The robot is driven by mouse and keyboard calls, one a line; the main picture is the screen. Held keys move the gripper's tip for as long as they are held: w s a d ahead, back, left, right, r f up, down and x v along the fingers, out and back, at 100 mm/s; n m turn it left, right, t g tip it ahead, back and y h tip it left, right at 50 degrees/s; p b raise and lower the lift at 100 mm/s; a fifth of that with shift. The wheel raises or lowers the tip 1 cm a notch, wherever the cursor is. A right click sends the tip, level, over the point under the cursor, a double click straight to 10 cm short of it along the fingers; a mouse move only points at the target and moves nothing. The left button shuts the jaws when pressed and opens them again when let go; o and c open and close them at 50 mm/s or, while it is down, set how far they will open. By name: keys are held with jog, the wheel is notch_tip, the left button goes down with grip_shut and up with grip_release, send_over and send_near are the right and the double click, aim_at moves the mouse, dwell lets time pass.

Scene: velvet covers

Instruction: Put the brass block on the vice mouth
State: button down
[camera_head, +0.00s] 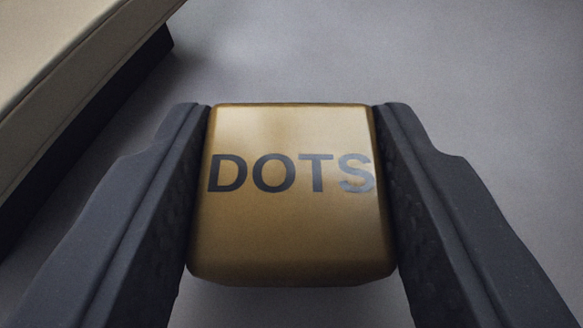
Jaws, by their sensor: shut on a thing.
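The brass block (290,230) is a golden, rounded-edged block with the dark word "DOTS" on the face toward me. It fills the middle of the head camera view. My gripper (292,190) is shut on it, with one dark finger pressed to its left side and the other to its right side. The block sits level between the fingers. Its underside is hidden, and I cannot tell how high it is above the grey surface. The vice mouth is not in view.
A beige padded piece (70,45) with a dark base (110,105) fills the upper left corner, close to my left finger. The plain grey surface (430,60) behind and to the right of the block is clear.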

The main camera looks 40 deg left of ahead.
jog(key=c, duration=0.8)
grip_release()
jog(key=shift+s+d+r, duration=0.2)
jog(key=shift+s+r, duration=0.05)
jog(key=shift+s, duration=0.1)
jog(key=p+v, duration=0.1)
jog(key=v, duration=1)
jog(key=shift+s+d+f+p, duration=0.1)
jog(key=shift+p, duration=0.3)
